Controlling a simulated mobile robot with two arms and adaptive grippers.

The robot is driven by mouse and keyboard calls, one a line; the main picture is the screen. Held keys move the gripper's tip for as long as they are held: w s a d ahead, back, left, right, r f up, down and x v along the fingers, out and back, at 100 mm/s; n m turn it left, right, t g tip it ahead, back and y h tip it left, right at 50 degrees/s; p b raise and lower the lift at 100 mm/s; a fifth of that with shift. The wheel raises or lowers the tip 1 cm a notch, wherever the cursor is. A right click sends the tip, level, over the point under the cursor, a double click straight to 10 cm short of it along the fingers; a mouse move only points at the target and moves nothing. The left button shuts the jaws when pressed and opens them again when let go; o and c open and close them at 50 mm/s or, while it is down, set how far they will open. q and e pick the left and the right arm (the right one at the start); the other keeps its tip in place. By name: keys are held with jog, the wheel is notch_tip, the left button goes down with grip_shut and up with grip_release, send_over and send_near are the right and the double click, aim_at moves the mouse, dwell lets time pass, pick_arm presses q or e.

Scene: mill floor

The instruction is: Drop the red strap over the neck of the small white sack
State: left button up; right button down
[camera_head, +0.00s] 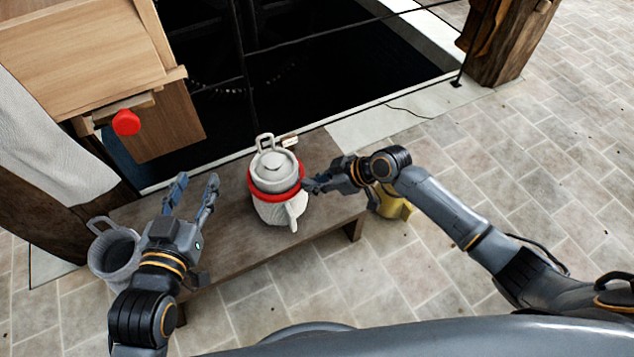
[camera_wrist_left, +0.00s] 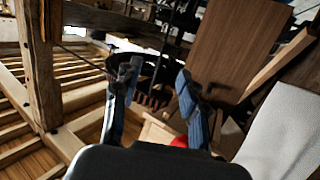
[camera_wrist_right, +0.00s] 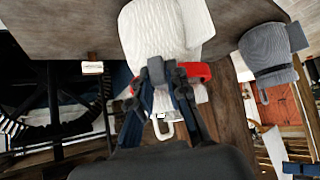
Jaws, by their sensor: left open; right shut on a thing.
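The small white sack (camera_head: 285,211) stands upright on the wooden bench, with a pale rounded top and loop handle. The red strap (camera_head: 262,196) forms a ring around its upper part; I cannot tell whether it rests there or is held just clear. My right gripper (camera_head: 313,184) is shut on the strap's right side, close beside the sack. The right wrist view shows the strap (camera_wrist_right: 197,71) at the fingertips (camera_wrist_right: 166,72), with the white sack (camera_wrist_right: 158,30) behind. My left gripper (camera_head: 195,185) is open and empty over the bench, left of the sack.
The bench (camera_head: 230,231) has bare wood around the sack. A grey bucket (camera_head: 112,255) stands at its left end and a yellow container (camera_head: 397,203) beyond its right end. A wooden cabinet (camera_head: 85,45) with a red knob (camera_head: 126,122) overhangs upper left. A dark pit lies behind.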

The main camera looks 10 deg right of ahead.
pick_arm(q)
jog(key=shift+w+d+r+t, duration=0.1)
jog(key=shift+r+t, duration=0.15)
jog(key=shift+r, duration=0.2)
jog(key=shift+w+d+r+t, duration=0.1)
jog(key=shift+r+t, duration=0.15)
jog(key=shift+r, duration=0.2)
pick_arm(e)
jog(key=shift+f, duration=0.25)
jog(key=c, duration=1.2)
grip_release()
pick_arm(q)
jog(key=shift+f, duration=0.1)
jog(key=shift+a+f, duration=0.1)
pick_arm(e)
jog(key=v, duration=1.2)
